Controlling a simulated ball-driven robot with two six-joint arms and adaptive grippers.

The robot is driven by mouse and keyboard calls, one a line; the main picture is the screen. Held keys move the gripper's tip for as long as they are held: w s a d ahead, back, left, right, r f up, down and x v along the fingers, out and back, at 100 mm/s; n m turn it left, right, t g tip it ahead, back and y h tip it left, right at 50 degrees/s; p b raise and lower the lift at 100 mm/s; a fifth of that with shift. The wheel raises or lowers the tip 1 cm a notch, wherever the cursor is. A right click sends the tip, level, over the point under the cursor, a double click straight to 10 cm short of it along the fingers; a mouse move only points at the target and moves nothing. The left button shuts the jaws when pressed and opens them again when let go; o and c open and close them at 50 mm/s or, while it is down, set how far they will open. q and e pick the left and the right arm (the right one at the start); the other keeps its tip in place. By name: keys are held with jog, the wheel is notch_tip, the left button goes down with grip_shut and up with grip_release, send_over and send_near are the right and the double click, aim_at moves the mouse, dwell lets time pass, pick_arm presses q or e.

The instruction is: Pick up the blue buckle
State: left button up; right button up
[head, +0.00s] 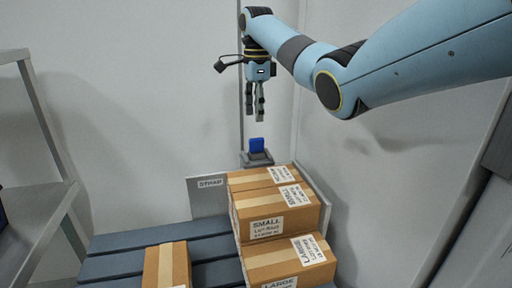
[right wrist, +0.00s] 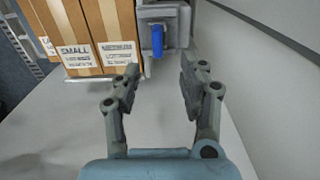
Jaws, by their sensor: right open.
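The blue buckle (head: 256,145) stands in a small grey holder (head: 258,159) behind the stacked boxes. My right gripper (head: 256,118) hangs above the buckle, fingers pointing down, open and empty, with a visible gap between them. In the right wrist view the blue buckle (right wrist: 157,37) shows beyond the fingertips, at the grey holder (right wrist: 172,14). It lies ahead of the gap between the fingers of my right gripper (right wrist: 160,72), and nothing touches it. My left gripper does not show.
Cardboard boxes (head: 262,227) labelled SMALL and LARGE are stacked just in front of the holder. A grey panel marked STRAP (head: 208,184) stands beside them. Another box (head: 167,266) lies on the dark slatted pallet (head: 120,243). A metal shelf (head: 40,187) stands at left. Walls are close behind.

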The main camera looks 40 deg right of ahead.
aim_at(257, 138)
notch_tip(257, 138, down, 4)
jog(key=shift+s+a+r+b, duration=0.1)
jog(key=shift+b, duration=0.2)
notch_tip(257, 138, down, 6)
jog(key=shift+r+b, duration=0.2)
jog(key=shift+b, duration=0.45)
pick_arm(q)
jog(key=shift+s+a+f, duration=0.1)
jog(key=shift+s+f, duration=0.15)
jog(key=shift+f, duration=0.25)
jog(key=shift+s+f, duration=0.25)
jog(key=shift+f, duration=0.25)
pick_arm(e)
jog(key=shift+r, duration=0.1)
grip_shut()
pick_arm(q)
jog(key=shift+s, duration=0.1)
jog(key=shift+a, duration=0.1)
